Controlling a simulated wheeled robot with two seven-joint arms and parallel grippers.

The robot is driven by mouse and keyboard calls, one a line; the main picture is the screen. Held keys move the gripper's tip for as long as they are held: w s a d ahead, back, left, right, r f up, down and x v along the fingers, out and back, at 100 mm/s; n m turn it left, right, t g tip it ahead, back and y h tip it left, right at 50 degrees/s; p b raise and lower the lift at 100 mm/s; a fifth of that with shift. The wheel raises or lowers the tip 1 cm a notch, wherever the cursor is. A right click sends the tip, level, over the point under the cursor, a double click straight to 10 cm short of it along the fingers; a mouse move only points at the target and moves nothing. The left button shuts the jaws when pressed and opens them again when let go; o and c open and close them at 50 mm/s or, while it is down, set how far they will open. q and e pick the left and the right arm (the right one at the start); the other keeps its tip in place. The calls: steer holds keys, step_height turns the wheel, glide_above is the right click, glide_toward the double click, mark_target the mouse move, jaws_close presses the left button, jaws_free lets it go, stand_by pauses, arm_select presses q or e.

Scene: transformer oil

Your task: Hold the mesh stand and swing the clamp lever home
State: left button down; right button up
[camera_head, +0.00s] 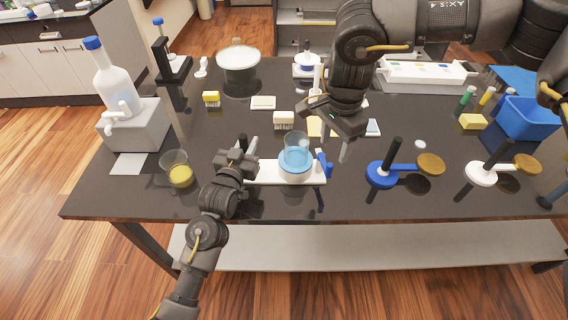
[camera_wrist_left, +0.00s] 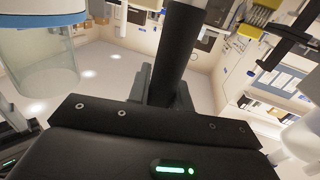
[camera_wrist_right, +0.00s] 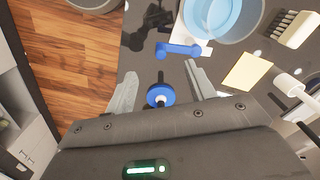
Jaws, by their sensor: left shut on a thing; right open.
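The mesh stand has a white base plate (camera_head: 265,173) near the table's front middle. The blue clamp lever (camera_head: 324,164) is at the plate's right end and shows in the right wrist view (camera_wrist_right: 180,49). My left gripper (camera_head: 244,157) is at the plate's left end, shut on a black post (camera_wrist_left: 177,50) seen in the left wrist view. My right gripper (camera_head: 325,148) is open and empty above the lever; its fingers appear clear of it.
A blue-based stand (camera_head: 382,175) and a white-based stand (camera_head: 480,174), both with black posts, stand to the right. A small beaker with yellow contents (camera_head: 178,171) stands left of my left gripper. A brush (camera_head: 284,120) and yellow note (camera_head: 318,127) lie behind.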

mark_target(331, 164)
steer(key=shift+f, duration=3.55)
steer(key=c, duration=1)
steer(key=shift+c, duration=0.2)
steer(key=shift+w+d+n, duration=0.2)
steer(key=shift+d+n, duration=0.25)
steer(key=shift+d, duration=0.05)
steer(key=shift+w+d+n, duration=0.15)
steer(key=shift+d+n, duration=0.3)
